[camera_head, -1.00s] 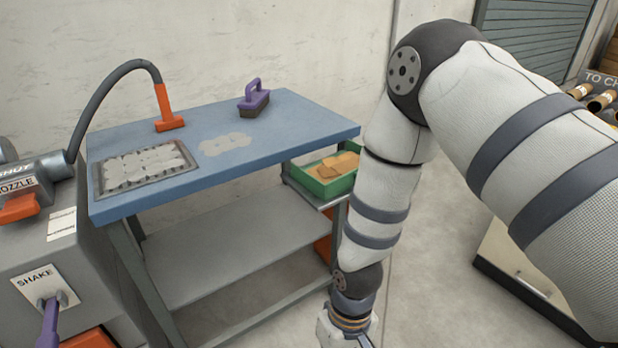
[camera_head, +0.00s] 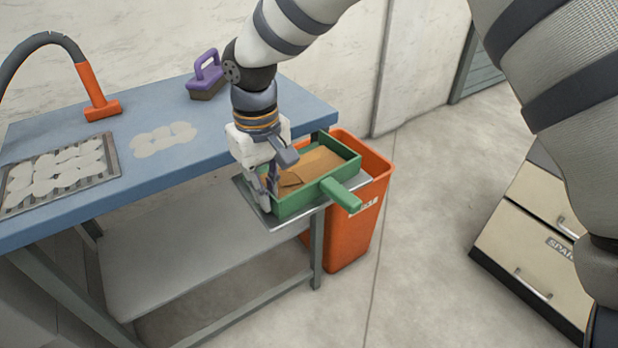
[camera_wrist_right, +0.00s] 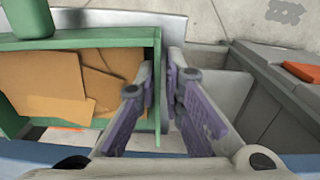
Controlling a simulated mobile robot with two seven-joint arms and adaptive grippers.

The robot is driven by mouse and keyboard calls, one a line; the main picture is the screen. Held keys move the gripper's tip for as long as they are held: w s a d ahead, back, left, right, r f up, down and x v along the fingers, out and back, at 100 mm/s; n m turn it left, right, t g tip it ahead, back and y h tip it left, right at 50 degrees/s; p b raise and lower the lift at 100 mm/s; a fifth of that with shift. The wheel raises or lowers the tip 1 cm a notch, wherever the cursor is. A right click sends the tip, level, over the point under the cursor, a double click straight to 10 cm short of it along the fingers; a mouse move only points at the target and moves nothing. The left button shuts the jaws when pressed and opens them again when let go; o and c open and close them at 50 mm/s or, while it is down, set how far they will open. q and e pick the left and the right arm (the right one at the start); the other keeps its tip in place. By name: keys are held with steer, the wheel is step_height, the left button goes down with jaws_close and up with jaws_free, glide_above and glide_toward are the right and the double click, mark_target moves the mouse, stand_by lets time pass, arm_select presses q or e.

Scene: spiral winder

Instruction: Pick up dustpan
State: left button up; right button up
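The dustpan is a green tray-like pan (camera_head: 338,160) with a stubby green handle (camera_head: 341,195). It rests on a small grey metal shelf at the table's right end and holds flat brown pieces (camera_head: 305,172). My right gripper (camera_head: 270,196) points down at the pan's left wall. In the right wrist view, its purple-padded fingers (camera_wrist_right: 160,75) straddle the green wall (camera_wrist_right: 157,90), one inside and one outside. A gap shows beside the outer finger, so the gripper looks open. The handle (camera_wrist_right: 27,18) is at the upper left there. My left gripper is out of view.
An orange bin (camera_head: 345,240) stands below and behind the shelf. The blue table (camera_head: 215,150) carries a purple-handled brush (camera_head: 207,78), an orange nozzle (camera_head: 98,100) and a tray of pale discs (camera_head: 112,155). A cream drawer cabinet (camera_head: 515,250) stands at right. The floor between is clear.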

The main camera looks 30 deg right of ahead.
steer(key=shift+d+f, duration=0.1)
steer(key=shift+f, duration=0.5)
jaws_close()
steer(key=shift+r, duration=0.15)
steer(key=shift+w+r, duration=0.1)
steer(key=shift+r, duration=0.25)
steer(key=r, duration=0.3)
steer(key=shift+a+r, duration=0.15)
steer(key=shift+a, duration=0.15)
steer(key=s+a+r, duration=0.4)
steer(key=a+r, duration=0.4)
steer(key=a, duration=0.4)
steer(key=shift+s+a+r+p, duration=0.3)
steer(key=shift+s+r+p, duration=0.1)
steer(key=shift+p, duration=0.05)
